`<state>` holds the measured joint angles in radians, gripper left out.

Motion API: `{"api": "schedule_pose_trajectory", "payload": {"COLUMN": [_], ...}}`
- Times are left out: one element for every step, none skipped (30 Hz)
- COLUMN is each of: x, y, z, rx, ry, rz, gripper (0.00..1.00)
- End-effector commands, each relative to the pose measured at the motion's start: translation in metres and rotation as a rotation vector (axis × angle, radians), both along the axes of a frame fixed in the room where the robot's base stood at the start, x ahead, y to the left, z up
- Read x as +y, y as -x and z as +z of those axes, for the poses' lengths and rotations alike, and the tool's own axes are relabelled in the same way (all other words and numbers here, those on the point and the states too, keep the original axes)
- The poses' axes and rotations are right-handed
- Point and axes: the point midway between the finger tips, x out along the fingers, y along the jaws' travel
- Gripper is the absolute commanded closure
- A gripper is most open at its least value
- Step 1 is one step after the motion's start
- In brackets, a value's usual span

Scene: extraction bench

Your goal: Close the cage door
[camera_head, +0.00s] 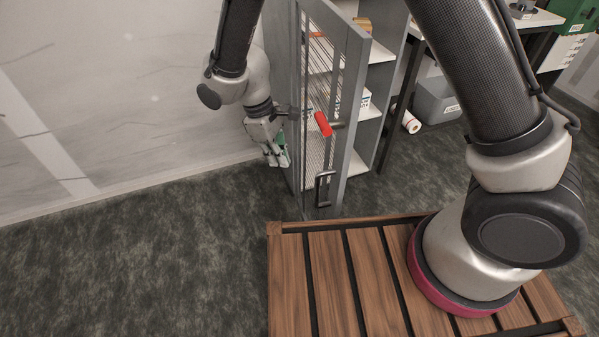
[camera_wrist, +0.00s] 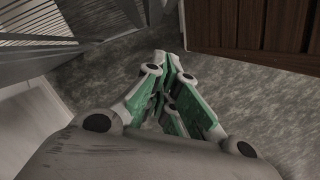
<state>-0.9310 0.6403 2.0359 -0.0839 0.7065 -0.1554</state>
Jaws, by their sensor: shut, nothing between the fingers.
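The grey-framed cage door (camera_head: 351,100) with thin vertical bars stands swung open in the head view, its free edge towards me. It has a black pull handle (camera_head: 323,188) low down and a red-gripped latch lever (camera_head: 323,123) above it. My gripper (camera_head: 283,163) is on the left side of the door, beside its outer edge. I cannot tell whether it touches the door. In the wrist view my gripper (camera_wrist: 170,58) is shut and empty, pointing at the floor. Part of the barred door (camera_wrist: 60,45) shows there at upper left.
Grey shelves (camera_head: 380,77) with boxes stand behind the door. A pale wall (camera_head: 110,90) is on the left. A grey bin (camera_head: 436,103) and a white roll (camera_head: 411,122) are on the floor at right. The dark carpet (camera_head: 130,240) at left is clear.

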Motion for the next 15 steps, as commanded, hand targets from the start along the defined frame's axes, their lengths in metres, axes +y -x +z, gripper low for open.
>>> {"api": "schedule_pose_trajectory", "payload": {"x": [0.000,0.000,-0.001,-0.002,-0.002,-0.004,-0.005,-0.006,-0.009,-0.010,-0.012,-0.013,-0.015,-0.016,-0.018], "y": [0.000,0.000,0.001,0.001,0.001,0.002,0.002,0.003,0.004,0.005,0.005,0.006,0.007,0.007,0.008], "z": [-0.001,-0.002,-0.005,-0.007,-0.010,-0.016,-0.020,-0.025,-0.033,-0.039,-0.046,-0.055,-0.061,-0.068,-0.076], "rx": [0.000,0.001,0.001,0.001,0.001,0.001,0.001,0.001,0.003,0.003,0.004,0.003,0.003,0.003,0.003], "ry": [0.000,0.001,0.001,0.001,0.002,0.003,0.003,0.003,0.004,0.003,0.005,0.004,0.004,0.004,0.003], "rz": [0.001,0.001,0.001,0.001,0.001,0.001,0.001,0.001,0.001,0.001,0.001,0.001,0.001,0.001,0.001], "gripper": [1.00,1.00,1.00,1.00,1.00,1.00,1.00,1.00,1.00,1.00,1.00,1.00,1.00,1.00,1.00]}}
